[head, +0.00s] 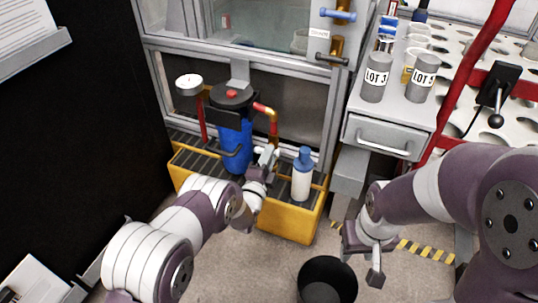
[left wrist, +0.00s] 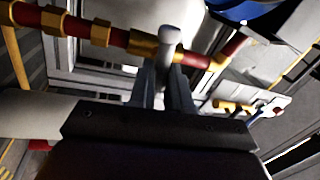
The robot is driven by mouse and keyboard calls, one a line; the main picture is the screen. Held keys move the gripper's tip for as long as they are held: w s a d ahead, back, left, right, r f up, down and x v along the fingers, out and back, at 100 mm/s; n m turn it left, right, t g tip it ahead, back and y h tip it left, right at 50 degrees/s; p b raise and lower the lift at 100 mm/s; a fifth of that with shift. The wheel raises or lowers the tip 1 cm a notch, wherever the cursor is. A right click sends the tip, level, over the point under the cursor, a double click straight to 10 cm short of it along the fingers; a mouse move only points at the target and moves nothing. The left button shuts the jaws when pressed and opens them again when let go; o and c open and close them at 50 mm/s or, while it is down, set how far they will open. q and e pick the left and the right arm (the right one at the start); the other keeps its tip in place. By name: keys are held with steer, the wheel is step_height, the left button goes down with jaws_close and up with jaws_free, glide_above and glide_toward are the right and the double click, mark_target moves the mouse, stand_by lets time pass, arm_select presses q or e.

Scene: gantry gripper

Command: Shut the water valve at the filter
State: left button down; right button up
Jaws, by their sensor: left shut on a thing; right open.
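The blue water filter (head: 235,145) with a black cap stands upright on the yellow-edged grated stand. A red pipe with brass fittings (head: 272,122) runs down its right side. In the left wrist view the red pipe (left wrist: 112,37) crosses the top, with a brass valve body (left wrist: 144,45) on it. A pale, round-ended valve handle (left wrist: 170,37) sticks out from it. My left gripper (head: 267,157) is at the pipe, its fingers (left wrist: 166,85) shut on this handle. The fingers hide part of the handle. My right gripper (head: 362,262) is open and empty, low over the floor, away from the filter.
A white bottle with a blue cap (head: 302,178) stands on the yellow stand (head: 288,222), close right of my left gripper. A black bin (head: 327,283) is on the floor. A drawer cabinet (head: 380,140) with labelled cups stands right. A glazed metal frame (head: 245,55) is behind the filter.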

arm_select(q)
steer(key=shift+f+m+h, duration=0.15)
steer(key=shift+m+h, duration=0.15)
steer(key=shift+m, duration=0.9)
steer(key=c, duration=1.1)
jaws_free()
steer(key=shift+a, duration=0.1)
steer(key=p+v, duration=0.6)
steer(key=v, duration=0.6)
steer(key=shift+s+a, duration=0.15)
steer(key=shift+s, duration=0.2)
